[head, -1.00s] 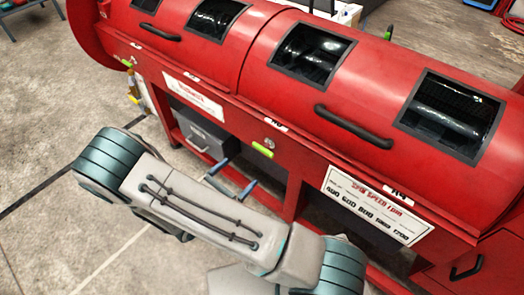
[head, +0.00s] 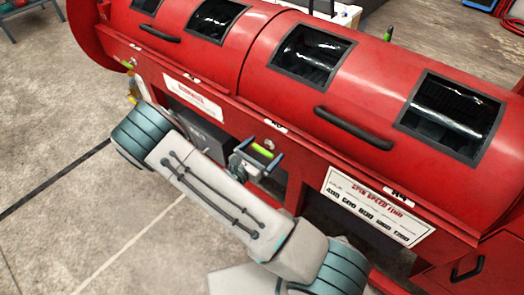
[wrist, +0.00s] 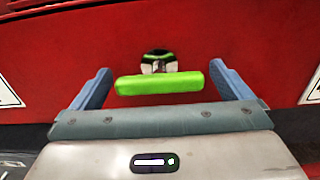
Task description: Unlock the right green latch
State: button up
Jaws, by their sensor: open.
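The right green latch (head: 264,149) is a short bright green bar on the front of the red machine, under the front handle. In the wrist view the latch (wrist: 160,85) lies level, with a round metal fitting just above it. My gripper (head: 259,153) is open at the latch, with one blue finger on each side. In the wrist view my gripper (wrist: 160,72) has gaps between both fingers and the bar's ends. I cannot tell how deep the fingers are relative to the bar. Another green latch (head: 127,64) shows small at the machine's left end.
The red machine (head: 240,85) fills the upper view, with dark windows and a black handle (head: 353,128) on its cover. White signs (head: 192,96) flank the latch area. A grey box (head: 206,137) sits beneath the machine. Concrete floor is open at lower left.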

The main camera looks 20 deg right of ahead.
jog(key=shift+c, duration=0.3)
jog(key=c, duration=0.9)
jog(key=shift+a, duration=0.1)
jog(key=shift+c, duration=0.2)
